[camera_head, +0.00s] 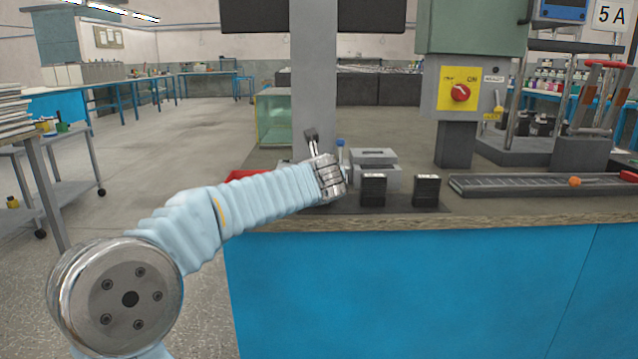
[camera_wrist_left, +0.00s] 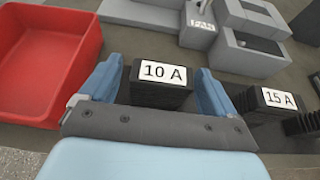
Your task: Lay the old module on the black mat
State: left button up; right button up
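In the left wrist view, a black module labelled 10 A (camera_wrist_left: 161,94) stands between the two blue fingers of my left gripper (camera_wrist_left: 158,72). The fingers are apart, with a gap showing at the module's left side. A second black module labelled 15 A (camera_wrist_left: 265,104) stands to the right. In the head view my left gripper (camera_head: 328,180) is at the bench's front left and hides the 10 A module. Two black modules, one nearer (camera_head: 373,190) and one farther right (camera_head: 426,191), stand beside it on a dark mat (camera_head: 400,208). Which module is the old one is not shown.
A red tray (camera_wrist_left: 45,62) lies left of the gripper. A long dark rack (camera_head: 520,184) lies right, a grey column (camera_head: 313,70) behind. The bench's front edge is close.

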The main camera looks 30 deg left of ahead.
pick_arm(q)
jog(key=shift+r, duration=0.2)
jog(key=v, duration=1.2)
jog(key=shift+p, duration=0.45)
